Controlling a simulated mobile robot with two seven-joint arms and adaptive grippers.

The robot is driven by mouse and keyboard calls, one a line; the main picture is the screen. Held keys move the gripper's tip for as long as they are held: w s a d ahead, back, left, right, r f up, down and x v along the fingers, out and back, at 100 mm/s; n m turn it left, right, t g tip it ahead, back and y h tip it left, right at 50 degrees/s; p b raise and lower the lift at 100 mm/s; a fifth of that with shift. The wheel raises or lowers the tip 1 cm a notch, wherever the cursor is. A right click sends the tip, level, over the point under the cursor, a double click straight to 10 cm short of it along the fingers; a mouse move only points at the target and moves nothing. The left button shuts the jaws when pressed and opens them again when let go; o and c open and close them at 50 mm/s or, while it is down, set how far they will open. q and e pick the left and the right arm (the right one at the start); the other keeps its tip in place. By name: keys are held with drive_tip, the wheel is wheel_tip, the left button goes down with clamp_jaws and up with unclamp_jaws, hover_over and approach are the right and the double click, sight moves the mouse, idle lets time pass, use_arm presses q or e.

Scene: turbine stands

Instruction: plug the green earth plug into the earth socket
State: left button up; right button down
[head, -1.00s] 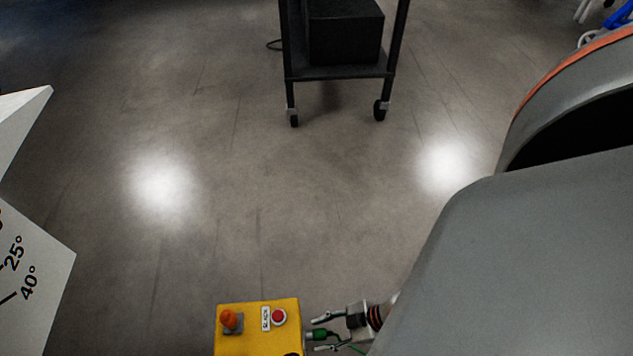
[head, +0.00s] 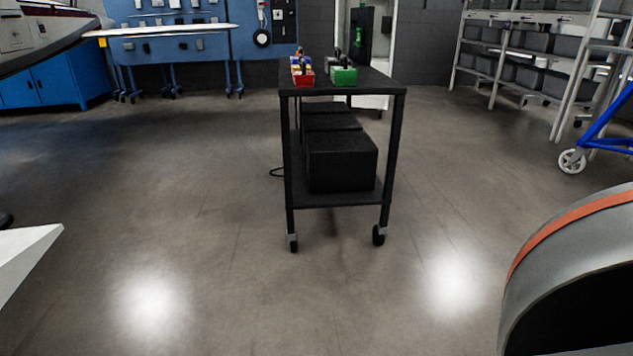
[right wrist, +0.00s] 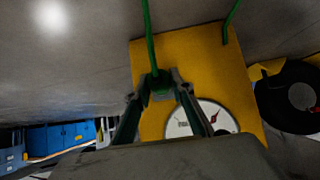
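In the right wrist view, my right gripper (right wrist: 163,84) is at the face of a yellow box (right wrist: 187,65). The green earth plug (right wrist: 160,88) lies between its two fingertips, with a green cable (right wrist: 150,35) running up from it. The fingertips sit close beside the plug; whether they press on it is not clear. The fingers hide much of the plug and any socket behind it, so its seating cannot be seen. My left gripper is in no current view. Neither gripper nor the yellow box shows in the head view now.
A round white gauge (right wrist: 202,118) is on the yellow box, beside my right finger. A second green cable (right wrist: 231,18) meets the box. In the head view, a black wheeled cart (head: 345,90) carries small coloured boxes. Grey floor (head: 200,240) around it is open.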

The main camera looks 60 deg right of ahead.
drive_tip(key=shift+s+d, duration=0.4)
drive_tip(key=shift+s, duration=0.15)
idle(0.4)
drive_tip(key=shift+s+d, duration=0.95)
drive_tip(key=shift+s, duration=0.1)
idle(0.3)
